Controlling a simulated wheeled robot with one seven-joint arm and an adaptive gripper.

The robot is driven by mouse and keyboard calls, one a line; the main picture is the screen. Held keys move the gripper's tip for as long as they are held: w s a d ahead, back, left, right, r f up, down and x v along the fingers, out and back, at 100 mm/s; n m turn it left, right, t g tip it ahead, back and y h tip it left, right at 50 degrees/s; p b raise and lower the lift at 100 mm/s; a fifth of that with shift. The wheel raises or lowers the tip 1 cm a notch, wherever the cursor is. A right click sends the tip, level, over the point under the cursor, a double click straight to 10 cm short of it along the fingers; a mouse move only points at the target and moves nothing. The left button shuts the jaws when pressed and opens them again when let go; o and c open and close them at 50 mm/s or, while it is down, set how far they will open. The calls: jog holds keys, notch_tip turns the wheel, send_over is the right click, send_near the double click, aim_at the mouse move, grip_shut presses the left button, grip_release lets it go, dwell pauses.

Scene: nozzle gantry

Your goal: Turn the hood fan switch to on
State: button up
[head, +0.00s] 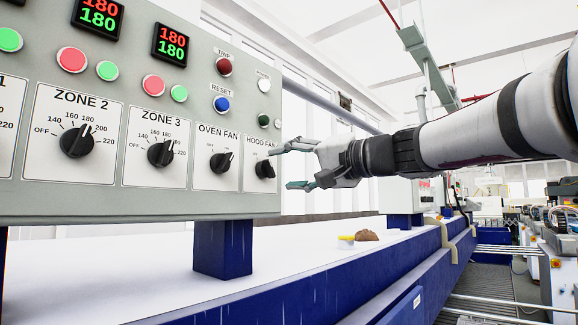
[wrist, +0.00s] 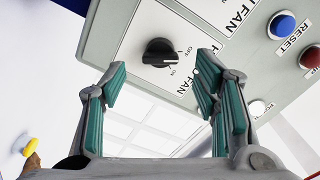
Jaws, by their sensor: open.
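The hood fan switch (head: 265,170) is a black rotary knob at the lower right of the grey control panel. It also shows in the wrist view (wrist: 160,52), beyond the gap between the fingers, with OFF and ON marks beside it. Its bar lies about level there, one end close to the ON mark; I cannot tell its setting for sure. My gripper (head: 291,166) is open and empty, just to the right of the knob and apart from it. In the wrist view, my gripper (wrist: 160,72) has a teal-padded finger on each side; the right one hides part of the label.
The oven fan knob (head: 221,163) is close on the left. Blue reset (head: 221,104) and red trip (head: 224,66) buttons sit above. The panel stands on a blue post (head: 222,248) over a white surface. A brown lump (head: 366,235) lies below. Free air surrounds my gripper.

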aim_at(271, 169)
jog(key=shift+p+x, duration=0.45)
jog(key=shift+x, duration=2)
jog(key=c, duration=1.2)
